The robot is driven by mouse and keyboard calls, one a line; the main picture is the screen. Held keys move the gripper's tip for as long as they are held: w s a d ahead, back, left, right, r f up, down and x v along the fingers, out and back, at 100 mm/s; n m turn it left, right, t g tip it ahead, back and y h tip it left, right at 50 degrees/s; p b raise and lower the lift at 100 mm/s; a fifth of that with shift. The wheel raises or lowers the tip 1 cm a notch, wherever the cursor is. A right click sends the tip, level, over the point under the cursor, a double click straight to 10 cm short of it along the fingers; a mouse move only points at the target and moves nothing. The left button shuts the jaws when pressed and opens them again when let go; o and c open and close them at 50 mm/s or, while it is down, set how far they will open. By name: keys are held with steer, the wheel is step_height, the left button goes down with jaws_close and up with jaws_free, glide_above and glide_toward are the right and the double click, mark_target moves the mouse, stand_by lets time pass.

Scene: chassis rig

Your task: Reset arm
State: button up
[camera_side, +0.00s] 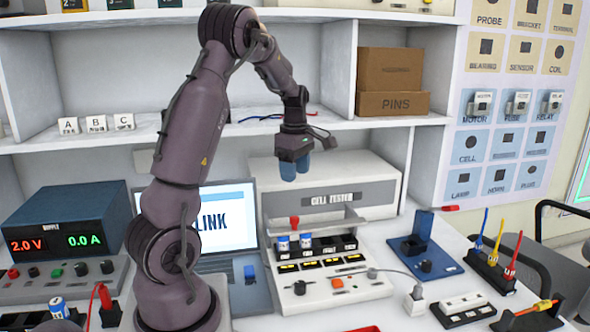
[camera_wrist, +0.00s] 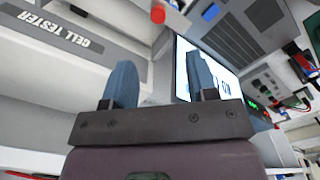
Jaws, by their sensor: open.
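My gripper (camera_side: 295,168) hangs above the cell tester (camera_side: 345,188) in the side view, fingers pointing down, clear of the things below it. In the wrist view the two blue fingers of my gripper (camera_wrist: 162,85) stand apart with nothing between them. The tester's labelled front (camera_wrist: 55,38) also shows in the wrist view, at the upper left.
A laptop (camera_side: 262,290) and a power supply (camera_side: 65,225) stand to the left. A blue fixture (camera_side: 418,250), a black rack with coloured probes (camera_side: 492,268) and a white block (camera_side: 463,308) are to the right. A shelf (camera_side: 350,123) runs behind my gripper.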

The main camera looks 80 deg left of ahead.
stand_by(0.4)
steer(key=s+d+r+m+t, duration=0.2)
steer(key=d+r+m, duration=0.1)
steer(key=d+m, duration=0.6)
steer(key=s+d+r+m+t, duration=0.1)
steer(key=s+d+r+m, duration=0.1)
steer(key=d+m, duration=0.7)
steer(key=s+d+r+m+t, duration=0.2)
steer(key=d+r+m, duration=0.2)
steer(key=d+m, duration=0.5)
steer(key=d, duration=0.4)
steer(key=shift+d+r+t, duration=0.25)
steer(key=shift+r+t, duration=0.05)
steer(key=shift+o, duration=0.2)
steer(key=shift+w, duration=0.1)
